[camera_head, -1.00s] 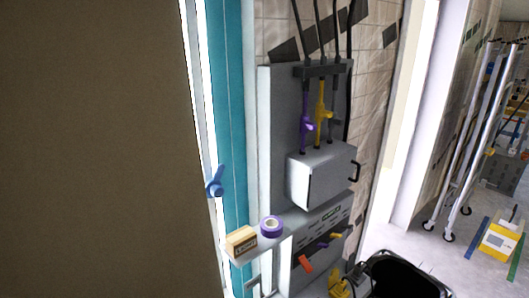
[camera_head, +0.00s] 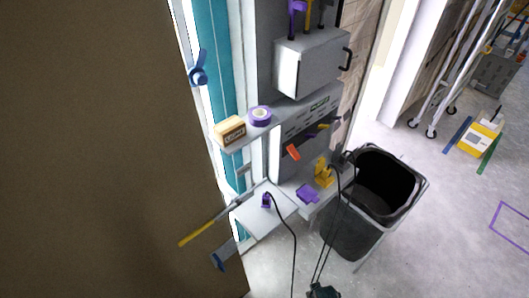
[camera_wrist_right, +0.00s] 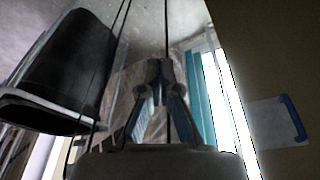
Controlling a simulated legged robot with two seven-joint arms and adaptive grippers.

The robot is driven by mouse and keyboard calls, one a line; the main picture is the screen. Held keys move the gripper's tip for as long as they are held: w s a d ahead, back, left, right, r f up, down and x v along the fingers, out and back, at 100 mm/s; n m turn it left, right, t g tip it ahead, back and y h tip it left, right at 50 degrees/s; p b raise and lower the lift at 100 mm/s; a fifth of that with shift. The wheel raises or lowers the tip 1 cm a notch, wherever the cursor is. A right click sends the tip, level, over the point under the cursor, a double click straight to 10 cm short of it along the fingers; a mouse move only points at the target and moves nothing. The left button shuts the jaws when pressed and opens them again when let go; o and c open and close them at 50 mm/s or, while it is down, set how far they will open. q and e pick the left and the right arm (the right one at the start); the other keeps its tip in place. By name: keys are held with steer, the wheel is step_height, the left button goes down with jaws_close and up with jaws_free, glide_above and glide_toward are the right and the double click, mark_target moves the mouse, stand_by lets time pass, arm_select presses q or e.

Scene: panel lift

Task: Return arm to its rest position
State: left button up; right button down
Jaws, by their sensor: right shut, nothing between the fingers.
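My right gripper (camera_wrist_right: 160,85) shows in the right wrist view with its two fingers closed together and nothing between them. It stands apart from the panel and the wall. In the head view a small dark piece (camera_head: 323,291) at the bottom edge may be part of my right gripper, but it is cut off. My left gripper is not in view. A large brown panel (camera_head: 90,140) fills the left of the head view, with a blue handle (camera_head: 199,72) near its edge. The wrist view shows a blue handle (camera_wrist_right: 293,118) on the panel's right side.
A black bin (camera_head: 350,230) stands right of the grey wall station (camera_head: 313,65). A shelf holds a small box (camera_head: 229,130) and purple tape (camera_head: 260,116). Dark cables (camera_head: 335,220) hang before the bin.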

steer(key=s+d+f+g+b, duration=0.1)
steer(key=s+f, duration=0.2)
steer(key=f, duration=0.8)
steer(key=s+d+f+b, duration=0.1)
steer(key=s+f, duration=0.3)
steer(key=f, duration=0.6)
arm_select(q)
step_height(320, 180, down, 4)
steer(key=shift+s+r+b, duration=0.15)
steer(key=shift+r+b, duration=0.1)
steer(key=shift+b, duration=0.4)
arm_select(e)
steer(key=s+d+f+g, duration=0.1)
steer(key=s+d+f, duration=0.1)
steer(key=s+f, duration=1)
steer(key=shift+s+d, duration=0.2)
steer(key=shift+s, duration=0.85)
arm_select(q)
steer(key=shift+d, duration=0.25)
arm_select(e)
steer(key=shift+d, duration=0.15)
